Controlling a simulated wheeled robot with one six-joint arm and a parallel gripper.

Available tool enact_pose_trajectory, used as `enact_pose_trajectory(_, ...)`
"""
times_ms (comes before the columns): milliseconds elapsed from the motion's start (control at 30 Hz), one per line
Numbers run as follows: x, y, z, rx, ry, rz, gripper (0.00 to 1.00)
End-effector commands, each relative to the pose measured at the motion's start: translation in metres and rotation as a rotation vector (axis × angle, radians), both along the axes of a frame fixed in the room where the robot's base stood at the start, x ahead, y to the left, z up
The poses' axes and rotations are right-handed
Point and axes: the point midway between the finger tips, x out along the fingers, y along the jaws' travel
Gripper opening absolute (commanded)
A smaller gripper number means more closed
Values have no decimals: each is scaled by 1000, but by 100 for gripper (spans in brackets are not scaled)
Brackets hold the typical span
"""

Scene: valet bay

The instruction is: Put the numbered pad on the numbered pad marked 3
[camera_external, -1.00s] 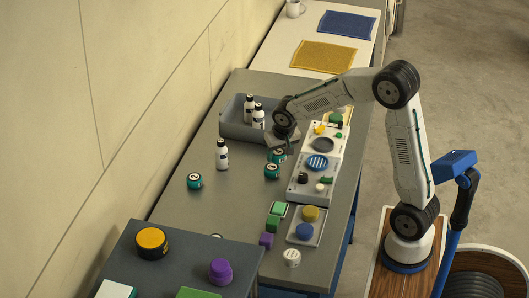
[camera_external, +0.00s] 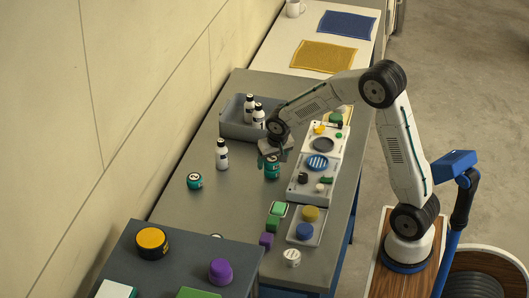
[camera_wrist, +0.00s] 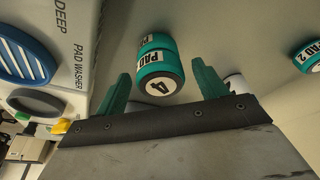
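A teal numbered pad marked 4 (camera_wrist: 160,80) sits on top of another teal pad (camera_wrist: 155,42), whose number I cannot read. In the external view the two form one upright stack (camera_external: 272,168) on the grey bench. My gripper (camera_external: 268,156) is just above the stack. In the wrist view my gripper (camera_wrist: 163,86) has its green fingers spread wide, one on each side of pad 4, with visible gaps to it. The pad marked 2 (camera_wrist: 314,62) stands apart at the right of the wrist view and at the left of the bench (camera_external: 194,181).
A white bottle (camera_external: 221,155) stands left of the stack. A grey bin (camera_external: 231,125) with bottles is behind it. The pad washer panel (camera_external: 306,186) lies close on the right. Green and purple blocks (camera_external: 269,232) are in front. Bench left of the stack is mostly clear.

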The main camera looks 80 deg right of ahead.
Motion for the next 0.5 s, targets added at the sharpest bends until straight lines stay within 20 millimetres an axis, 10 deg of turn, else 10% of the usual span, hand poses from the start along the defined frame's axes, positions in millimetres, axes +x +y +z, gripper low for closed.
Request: enact_pose_trajectory(500, -3, 5, 30, -2, -5, 1, 71)
